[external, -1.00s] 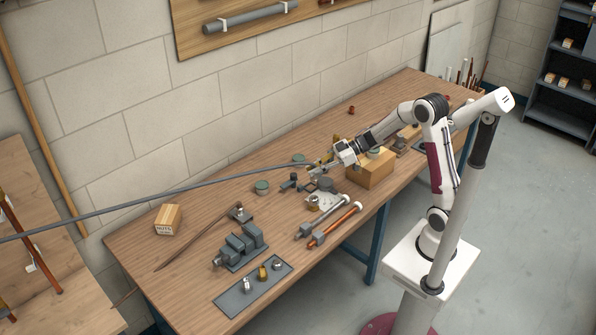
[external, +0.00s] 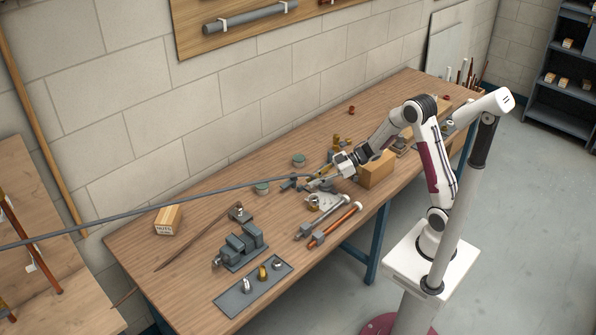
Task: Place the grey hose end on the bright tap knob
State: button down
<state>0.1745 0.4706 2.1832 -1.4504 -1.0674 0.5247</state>
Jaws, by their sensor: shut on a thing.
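The long grey hose (external: 150,212) runs in from the left edge of the external view, above the bench, to my gripper (external: 315,179). My gripper is shut on it near its end, low over the middle of the bench. The fingers and wrist hide the hose tip. A dark grey fitting (external: 292,182) is just left of the fingers, partly behind the hose. A small bright, brassy fitting (external: 313,201) is just below the gripper in the picture. I cannot tell for sure which part is the bright tap knob, or whether the hose touches anything.
A wooden block (external: 376,170) stands right of my gripper. A grey vise (external: 240,246), a tray of small fittings (external: 252,287) and pipes (external: 335,226) lie toward the front. The bench's back strip is mostly clear.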

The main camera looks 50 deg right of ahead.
jog(key=shift+f, duration=1.85)
jog(key=c, duration=2)
grip_release()
jog(key=shift+f, duration=0.1)
jog(key=shift+o, duration=0.2)
jog(key=v, duration=1.2)
